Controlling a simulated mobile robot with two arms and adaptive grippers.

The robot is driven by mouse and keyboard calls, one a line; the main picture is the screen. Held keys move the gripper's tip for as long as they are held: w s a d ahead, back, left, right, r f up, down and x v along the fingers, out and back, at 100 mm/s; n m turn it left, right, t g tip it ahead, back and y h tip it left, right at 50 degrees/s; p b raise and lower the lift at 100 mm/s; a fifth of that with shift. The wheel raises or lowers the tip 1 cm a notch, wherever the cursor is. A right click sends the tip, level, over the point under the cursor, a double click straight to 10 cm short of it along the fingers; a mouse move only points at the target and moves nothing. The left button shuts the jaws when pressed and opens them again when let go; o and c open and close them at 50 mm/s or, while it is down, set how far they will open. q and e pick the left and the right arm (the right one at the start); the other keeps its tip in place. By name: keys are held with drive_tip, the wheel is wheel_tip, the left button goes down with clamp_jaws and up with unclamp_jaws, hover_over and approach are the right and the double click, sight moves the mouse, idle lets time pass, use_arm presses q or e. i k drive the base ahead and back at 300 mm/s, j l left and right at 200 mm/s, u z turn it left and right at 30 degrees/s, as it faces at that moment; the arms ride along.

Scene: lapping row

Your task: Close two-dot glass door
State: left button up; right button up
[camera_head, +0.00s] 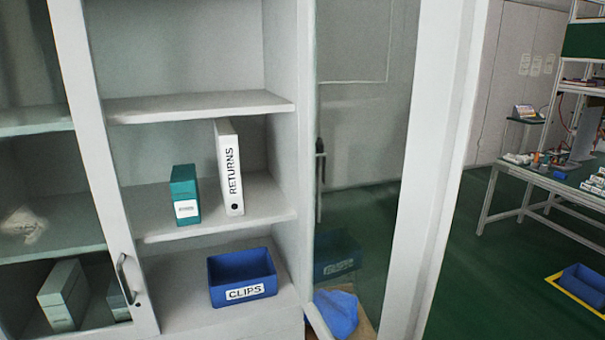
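A tall white cabinet (301,120) has its right compartment open to view. A glass door (365,130) with a white frame (430,170) stands swung open at the right of that compartment, its near edge toward me. A second glass door (35,175) at the left covers the left compartment and looks shut. Its handle (127,280) is on its right edge. I cannot make out a two-dot mark on either door. Neither of my grippers is in view.
Shelves hold a teal box (185,195), a white RETURNS binder (229,165) and a blue CLIPS bin (242,278). A blue item (337,313) shows low behind the open door's glass. Green floor (500,280) is clear at right before a workbench (555,185) and another blue bin (584,285).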

sight(452, 33)
drive_tip(key=i+l+u, duration=0.15)
drive_tip(key=u, duration=0.25)
drive_tip(key=i+l+u, duration=0.1)
drive_tip(key=l+u, duration=0.65)
drive_tip(key=i+l, duration=0.1)
drive_tip(key=l, duration=0.95)
drive_tip(key=i, duration=0.05)
